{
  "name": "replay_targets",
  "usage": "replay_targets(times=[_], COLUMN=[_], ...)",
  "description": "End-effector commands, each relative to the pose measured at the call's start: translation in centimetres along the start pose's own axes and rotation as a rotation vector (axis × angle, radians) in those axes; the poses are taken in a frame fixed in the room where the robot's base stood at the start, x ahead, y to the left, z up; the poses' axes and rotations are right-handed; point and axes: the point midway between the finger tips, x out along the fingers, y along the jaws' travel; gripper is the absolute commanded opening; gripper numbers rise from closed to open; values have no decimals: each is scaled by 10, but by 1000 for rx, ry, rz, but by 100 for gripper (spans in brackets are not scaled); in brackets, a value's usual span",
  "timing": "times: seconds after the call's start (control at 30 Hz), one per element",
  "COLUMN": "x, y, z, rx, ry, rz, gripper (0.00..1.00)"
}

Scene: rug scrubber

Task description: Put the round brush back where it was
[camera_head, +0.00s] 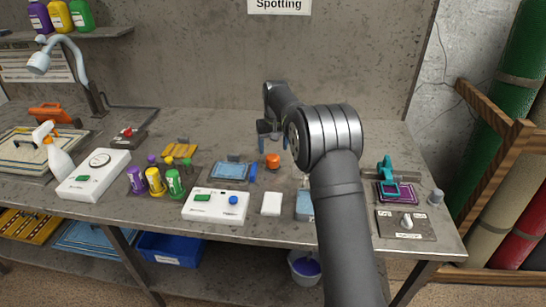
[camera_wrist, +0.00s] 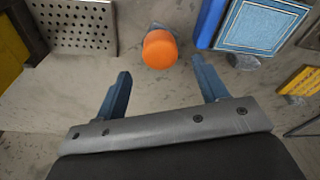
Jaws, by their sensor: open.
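A round orange-topped object (camera_head: 272,161), which looks like the round brush, stands on the grey bench near its middle. In the wrist view the orange top (camera_wrist: 160,48) shows with a small grey-blue part behind it. My gripper (camera_head: 272,140) is open and empty, just beyond the orange top in the head view. In the wrist view the two blue fingers of my gripper (camera_wrist: 162,78) are spread to either side, with the orange top ahead of the gap between them. I cannot tell its bristles or underside.
A light blue rug piece (camera_head: 230,171) with a dark blue bar (camera_head: 253,173) lies left of the orange top. A perforated metal plate (camera_wrist: 75,25) lies on its other side. White control box (camera_head: 215,205), white block (camera_head: 271,204) and teal clamp (camera_head: 388,170) stand nearby. Bare bench surrounds the orange top.

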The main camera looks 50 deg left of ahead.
Motion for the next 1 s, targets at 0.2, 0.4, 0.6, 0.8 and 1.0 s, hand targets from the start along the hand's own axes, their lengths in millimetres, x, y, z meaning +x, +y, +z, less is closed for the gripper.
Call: replay_targets(times=[0.2, 0.4, 0.6, 0.8, 1.0], x=[-32, -40, -40, -32, 0], y=[0, 0, 0, 0, 0], z=[0, 0, 0, 0, 0], rx=[0, 0, 0, 0, 0], ry=[1, 0, 0, -3, -3], rz=[0, 0, 0, 0, 0], gripper=[66, 66, 66, 66, 66])
